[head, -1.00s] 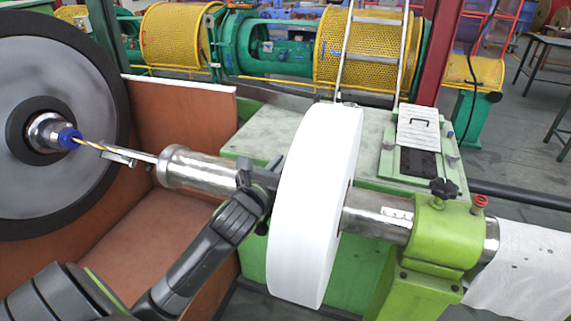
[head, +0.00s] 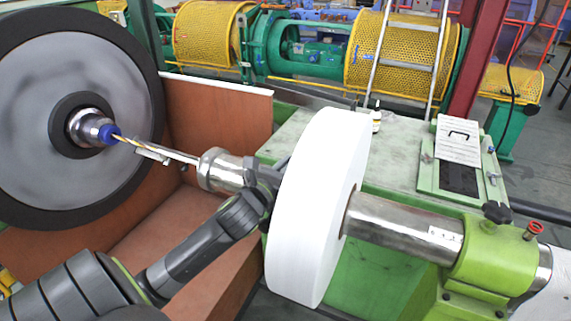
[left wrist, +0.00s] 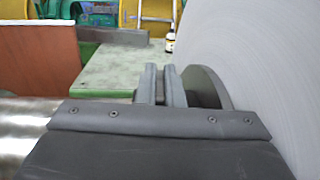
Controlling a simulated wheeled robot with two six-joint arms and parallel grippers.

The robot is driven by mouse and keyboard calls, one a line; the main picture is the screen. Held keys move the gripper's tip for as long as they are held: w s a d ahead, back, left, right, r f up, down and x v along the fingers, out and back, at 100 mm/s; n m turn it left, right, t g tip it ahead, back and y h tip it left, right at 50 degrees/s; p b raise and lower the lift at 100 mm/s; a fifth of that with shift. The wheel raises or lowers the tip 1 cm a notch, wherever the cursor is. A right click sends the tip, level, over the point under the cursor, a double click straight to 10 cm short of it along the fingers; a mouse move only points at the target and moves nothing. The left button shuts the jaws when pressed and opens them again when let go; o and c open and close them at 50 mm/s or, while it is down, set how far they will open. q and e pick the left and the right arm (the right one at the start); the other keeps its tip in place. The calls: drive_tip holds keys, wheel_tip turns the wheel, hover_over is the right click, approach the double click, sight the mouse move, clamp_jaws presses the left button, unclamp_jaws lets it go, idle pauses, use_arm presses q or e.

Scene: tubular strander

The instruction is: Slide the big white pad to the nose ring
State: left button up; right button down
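The big white pad (head: 315,210) is a thick upright disc around a steel shaft (head: 400,225). The nose ring (head: 214,170) is the wider steel collar on the shaft to the left of the pad, with a short gap between them. My left gripper (head: 272,178) is at the pad's left face, partly hidden by its own wrist. In the left wrist view its fingers (left wrist: 163,85) are close together beside the grey-looking pad (left wrist: 260,70). They appear closed on a part at the pad's face, though the contact is hidden. My right gripper is not in view.
A large grey wheel with a black rim (head: 75,120) and blue hub stands at the left. A brown panel (head: 225,115) is behind the nose ring. A green bracket (head: 490,255) carries the shaft's right end. A green table (head: 400,145) lies behind the pad.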

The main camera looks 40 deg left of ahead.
use_arm(q)
drive_tip(key=o, duration=0.4)
drive_tip(key=shift+d, duration=0.25)
drive_tip(key=shift+o, duration=0.2)
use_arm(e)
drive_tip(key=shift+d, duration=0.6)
use_arm(q)
drive_tip(key=shift+s+a, duration=0.1)
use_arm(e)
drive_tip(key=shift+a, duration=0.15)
